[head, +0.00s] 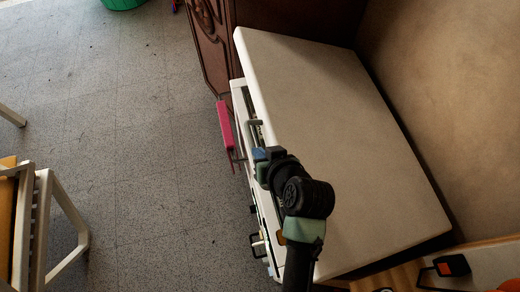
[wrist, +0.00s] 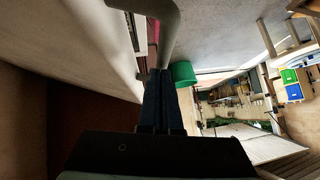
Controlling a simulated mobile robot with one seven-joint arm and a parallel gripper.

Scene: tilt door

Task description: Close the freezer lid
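The freezer lid (head: 335,120) is a large pale panel in the head view. It is tilted up a little, with a narrow gap along its left edge above the white freezer body (head: 240,100). A grey bar handle (head: 254,122) stands at that edge; it also shows close up in the wrist view (wrist: 168,35). My gripper (head: 262,154) is at the left edge of the lid, by the handle. In the wrist view its two blue fingers (wrist: 160,72) are close together, their tips near the handle's far part. I see nothing clearly held between them; contact with the handle cannot be told.
A carved brown wooden cabinet (head: 210,38) stands beyond the freezer, and a wall is on the right. A pink item (head: 225,124) hangs on the freezer's front. A chair (head: 42,225) is at the left. The grey tiled floor (head: 140,150) between is clear.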

